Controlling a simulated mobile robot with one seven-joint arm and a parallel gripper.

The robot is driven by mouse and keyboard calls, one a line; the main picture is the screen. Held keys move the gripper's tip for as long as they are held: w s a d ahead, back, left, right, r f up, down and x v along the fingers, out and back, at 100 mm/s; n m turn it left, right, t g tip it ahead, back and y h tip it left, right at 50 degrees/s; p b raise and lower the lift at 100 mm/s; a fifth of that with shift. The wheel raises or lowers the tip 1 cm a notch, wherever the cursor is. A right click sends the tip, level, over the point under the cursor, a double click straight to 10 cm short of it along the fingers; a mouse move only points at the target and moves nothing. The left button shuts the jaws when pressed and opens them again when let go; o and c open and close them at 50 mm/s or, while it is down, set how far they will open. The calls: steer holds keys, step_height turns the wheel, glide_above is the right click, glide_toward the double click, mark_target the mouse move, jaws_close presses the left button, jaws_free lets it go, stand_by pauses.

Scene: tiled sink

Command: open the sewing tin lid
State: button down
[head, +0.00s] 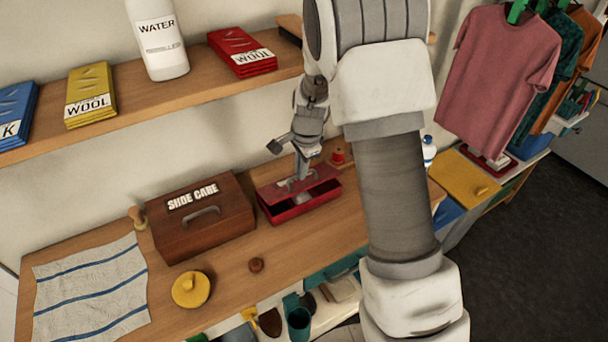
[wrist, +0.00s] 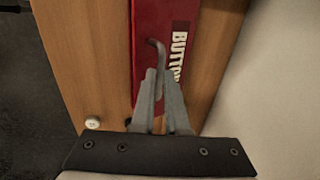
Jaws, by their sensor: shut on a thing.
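The red sewing tin (head: 302,208) stands on the wooden counter, right of the shoe care box. Its lid (head: 318,187) is tilted up, and the dark inside with something pale shows beneath its front edge. In the wrist view the red lid (wrist: 150,22) has a white label reading "BUTTO…", partly hidden by my fingers. My gripper (head: 300,176) is above the lid and shut on its grey metal handle (wrist: 157,48). In the wrist view my gripper's fingertips (wrist: 158,76) close around one part of the handle.
A brown shoe care box (head: 202,218) stands close on the left. A red thread spool (head: 338,157) is behind the tin. A shelf (head: 205,85) with wool packs runs above. The counter in front holds a brown knob (head: 256,265) and a yellow lidded pot (head: 190,289).

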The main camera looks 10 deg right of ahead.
steer(key=c, duration=0.9)
jaws_free()
steer(key=r, duration=0.4)
steer(key=s+r, duration=0.1)
steer(key=r, duration=0.2)
steer(key=s+r, duration=0.1)
steer(key=r, duration=0.3)
steer(key=shift+s+d+r, duration=0.15)
steer(key=shift+d+r, duration=0.2)
steer(key=shift+d, duration=0.05)
